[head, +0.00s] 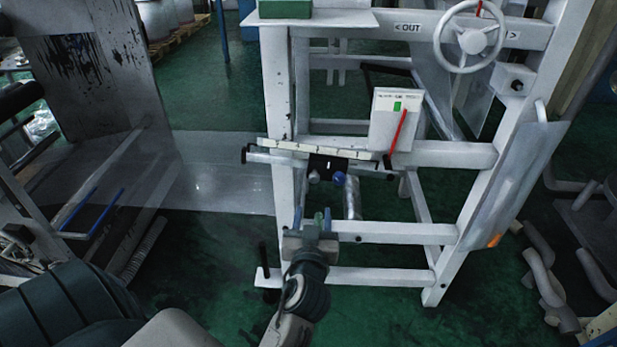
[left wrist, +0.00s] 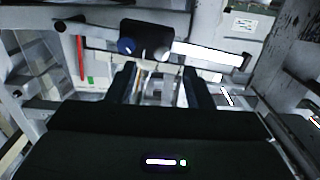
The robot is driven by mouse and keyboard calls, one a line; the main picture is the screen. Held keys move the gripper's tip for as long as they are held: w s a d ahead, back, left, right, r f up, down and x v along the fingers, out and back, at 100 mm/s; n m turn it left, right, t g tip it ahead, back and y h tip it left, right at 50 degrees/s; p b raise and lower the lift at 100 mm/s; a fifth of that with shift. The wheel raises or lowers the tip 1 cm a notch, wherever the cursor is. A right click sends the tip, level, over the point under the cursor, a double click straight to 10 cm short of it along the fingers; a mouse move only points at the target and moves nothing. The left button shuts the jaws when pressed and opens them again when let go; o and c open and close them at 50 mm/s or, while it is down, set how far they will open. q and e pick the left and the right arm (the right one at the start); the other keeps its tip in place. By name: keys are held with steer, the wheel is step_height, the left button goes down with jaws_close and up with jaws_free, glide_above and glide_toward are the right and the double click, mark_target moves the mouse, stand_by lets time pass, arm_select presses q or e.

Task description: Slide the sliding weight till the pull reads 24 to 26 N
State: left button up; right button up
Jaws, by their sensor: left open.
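The sliding weight (head: 326,165) is a black block on a rail under a white marked scale (head: 300,147), on the white frame; a blue knob (head: 339,179) faces out from it. In the left wrist view the black block (left wrist: 150,36) and its blue knob (left wrist: 125,45) are ahead of the fingers. A white gauge box (head: 385,132) with a red pointer and a green mark stands right of the weight; its reading is too small to tell. My left gripper (head: 319,221) is open and empty, below the weight and apart from it. My right gripper is not in view.
A white handwheel (head: 474,40) is at the upper right of the frame. A lower crossbar (head: 395,231) runs beside the gripper. Grey plates and blue rods (head: 90,212) stand at left.

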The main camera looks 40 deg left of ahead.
mark_target(313, 181)
arm_select(q)
steer(key=p+x, duration=0.1)
steer(key=x, duration=0.2)
steer(key=r+x, duration=0.1)
steer(key=x, duration=0.3)
steer(key=p+x, duration=0.1)
steer(key=x, duration=0.2)
steer(key=shift+w+a+r+p, duration=0.15)
steer(key=shift+a+r+p, duration=0.05)
steer(key=shift+a+p, duration=0.1)
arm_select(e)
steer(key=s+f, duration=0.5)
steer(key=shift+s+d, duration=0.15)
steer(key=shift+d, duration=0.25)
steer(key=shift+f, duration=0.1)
arm_select(q)
jaws_close()
